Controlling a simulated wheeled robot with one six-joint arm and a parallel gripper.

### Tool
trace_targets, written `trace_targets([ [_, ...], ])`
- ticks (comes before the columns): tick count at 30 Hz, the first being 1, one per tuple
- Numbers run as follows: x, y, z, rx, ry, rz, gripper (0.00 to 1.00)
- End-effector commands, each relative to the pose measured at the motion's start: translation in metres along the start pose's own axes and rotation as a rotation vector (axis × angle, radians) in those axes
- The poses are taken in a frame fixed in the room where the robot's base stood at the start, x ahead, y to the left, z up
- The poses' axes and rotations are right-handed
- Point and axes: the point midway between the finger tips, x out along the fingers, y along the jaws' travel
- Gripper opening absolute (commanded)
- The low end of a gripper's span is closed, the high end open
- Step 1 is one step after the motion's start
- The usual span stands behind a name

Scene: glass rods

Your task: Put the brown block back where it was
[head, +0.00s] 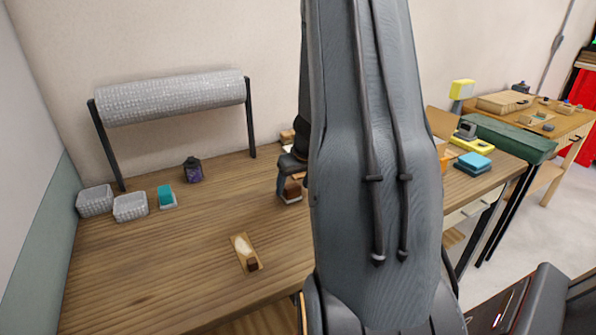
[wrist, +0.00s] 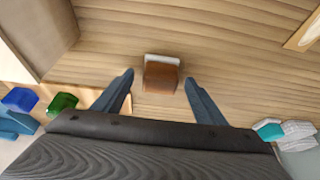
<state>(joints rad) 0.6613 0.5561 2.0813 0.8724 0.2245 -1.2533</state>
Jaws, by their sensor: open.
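The brown block (wrist: 161,78) sits on the wooden table between and slightly beyond my fingertips in the wrist view, with a pale grey-white piece (wrist: 162,60) along its far edge. My gripper (wrist: 158,82) is open, one finger to each side of the block, with gaps between. In the head view my gripper (head: 291,188) is low over the table, left of my arm, with the brown block (head: 292,191) at its fingers, partly hidden. A smaller dark brown block (head: 252,264) lies on a small wooden board (head: 241,243) with a whitish patch, nearer the front.
Grey baskets (head: 130,207), a teal block on a pale base (head: 166,196) and a dark purple jar (head: 193,170) stand at the left. A grey roll on a stand (head: 170,98) spans the back. The table (head: 150,270) is clear at front left.

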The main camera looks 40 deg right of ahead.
Motion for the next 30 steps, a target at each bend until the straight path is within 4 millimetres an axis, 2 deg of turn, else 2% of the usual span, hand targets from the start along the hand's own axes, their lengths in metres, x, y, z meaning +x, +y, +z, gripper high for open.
trace_targets([
  [3, -0.026, 0.001, -0.001, -0.001, 0.003, 0.002, 0.65],
  [12, -0.075, 0.000, 0.000, 0.000, 0.002, 0.001, 0.65],
  [18, -0.092, 0.000, 0.000, 0.000, 0.000, 0.000, 0.65],
  [23, -0.095, -0.001, 0.001, 0.000, -0.001, -0.001, 0.65],
  [26, -0.096, -0.015, 0.002, -0.010, -0.010, -0.010, 0.65],
  [29, -0.098, -0.054, 0.009, -0.034, -0.037, -0.032, 0.65],
  [30, -0.100, -0.075, 0.015, -0.046, -0.055, -0.043, 0.65],
])
